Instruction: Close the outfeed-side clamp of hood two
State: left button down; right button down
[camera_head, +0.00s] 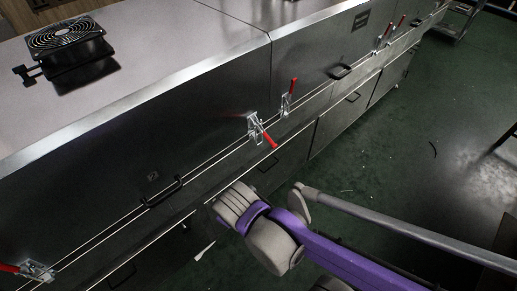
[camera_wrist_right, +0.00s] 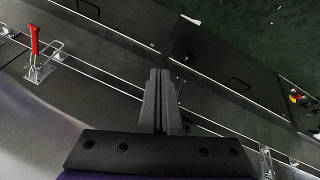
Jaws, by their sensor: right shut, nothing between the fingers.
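A toggle clamp (camera_head: 255,127) with a red handle sits at the lower edge of the nearer hood (camera_head: 130,125), close to the seam. Its handle sticks outward and down. Just beyond the seam, another clamp (camera_head: 287,98) on the farther hood (camera_head: 310,50) has its red handle upright. A third clamp (camera_head: 38,270) shows at the bottom left, its handle pointing left. My right gripper (camera_wrist_right: 160,73) is shut and empty, apart from a red-handled clamp (camera_wrist_right: 38,62) in the right wrist view. My left gripper is out of view.
A black fan (camera_head: 68,45) stands on the nearer hood. A black pull handle (camera_head: 162,191) protrudes from the nearer hood's front. More red-handled clamps (camera_head: 383,38) line the machine farther off. The green floor (camera_head: 390,140) beside it is largely open, with small debris.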

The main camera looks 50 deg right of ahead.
aim_at(265, 134)
jog(key=w+d+f+n+g+h+b, duration=0.1)
jog(key=w+d+f+n+h+b, duration=0.1)
jog(key=d, duration=0.4)
jog(key=w+d+f+n+h+b, duration=0.3)
jog(key=w+d+n+h+b, duration=0.1)
jog(key=w+d+n, duration=0.2)
jog(key=w+d+f+n+g+h+b, duration=0.1)
jog(key=w+d+f+n+h+b, duration=0.2)
jog(key=d, duration=0.4)
jog(key=shift+w+d+n+g+h+b, duration=0.3)
jog(key=shift+w+n+h+b, duration=0.25)
jog(key=shift+w, duration=0.6)
jog(key=shift+f, duration=0.1)
jog(key=b+x, duration=0.1)
jog(key=x, duration=0.9)
jog(key=r, duration=0.1)
jog(key=s+r, duration=0.1)
jog(key=r, duration=0.1)
jog(key=shift+s+d+r, duration=0.3)
jog(key=shift+s+r, duration=0.05)
jog(key=shift+r, duration=0.05)
jog(key=shift+r+p, duration=0.1)
jog(key=shift+p, duration=0.2)
jog(key=shift+s+r+g, duration=0.15)
jog(key=shift+r+g, duration=0.05)
jog(key=shift+g, duration=0.1)
